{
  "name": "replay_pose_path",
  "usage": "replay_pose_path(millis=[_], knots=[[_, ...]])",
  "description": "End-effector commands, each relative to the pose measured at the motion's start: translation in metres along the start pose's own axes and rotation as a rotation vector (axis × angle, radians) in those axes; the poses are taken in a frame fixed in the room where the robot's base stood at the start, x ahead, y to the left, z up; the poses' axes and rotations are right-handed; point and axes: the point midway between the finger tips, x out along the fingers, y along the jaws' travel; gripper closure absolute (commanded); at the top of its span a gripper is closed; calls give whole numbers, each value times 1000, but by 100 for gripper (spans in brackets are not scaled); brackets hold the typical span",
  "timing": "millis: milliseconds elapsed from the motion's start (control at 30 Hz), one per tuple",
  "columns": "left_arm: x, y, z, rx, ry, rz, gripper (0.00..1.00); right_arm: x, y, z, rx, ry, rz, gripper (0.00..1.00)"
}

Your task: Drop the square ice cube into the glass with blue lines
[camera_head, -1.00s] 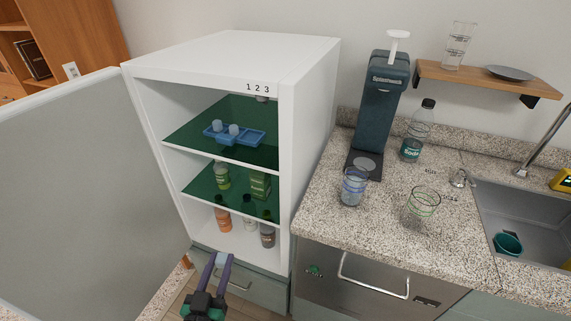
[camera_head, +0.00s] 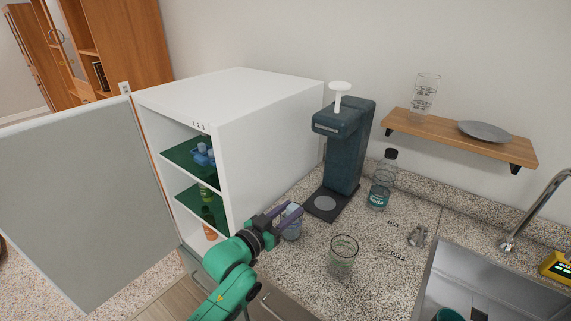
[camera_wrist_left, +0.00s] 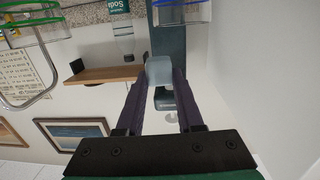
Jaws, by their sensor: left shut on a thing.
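My left gripper (camera_head: 286,212) is shut on a pale square ice cube (camera_wrist_left: 159,70), which sits between the fingertips in the wrist view. The glass with blue lines (camera_head: 292,232) stands on the granite counter, partly hidden behind the gripper in the head view. In the wrist view, which is upside down, the blue-lined glass (camera_wrist_left: 182,14) shows at the top edge, just past the cube. The fingertips look close to the glass's rim; I cannot tell whether the cube is directly over its opening. My right gripper is not in view.
A glass with green lines (camera_head: 342,258) stands to the right. A dark dispenser (camera_head: 345,150) and a soda bottle (camera_head: 382,180) stand behind. The open white fridge (camera_head: 265,130) holds a blue ice tray (camera_head: 201,158). A sink (camera_head: 470,285) is at right.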

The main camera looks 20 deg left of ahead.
Motion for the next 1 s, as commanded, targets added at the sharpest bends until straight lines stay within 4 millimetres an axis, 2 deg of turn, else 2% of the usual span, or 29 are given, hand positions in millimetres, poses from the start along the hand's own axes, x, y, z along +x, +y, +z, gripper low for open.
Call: replay_pose_path(millis=[33,100,233,367,700,1000], knots=[[10,-16,-30,10,3,-8,100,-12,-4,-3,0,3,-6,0],[19,-34,-51,2,2,-27,100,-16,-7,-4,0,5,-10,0],[25,-51,-70,-7,0,-51,100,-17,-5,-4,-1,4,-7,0],[26,-53,-62,-12,1,-55,100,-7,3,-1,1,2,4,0],[29,-52,-12,-11,3,-54,100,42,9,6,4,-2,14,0],[28,-52,-12,-11,3,-53,100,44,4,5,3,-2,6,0]])
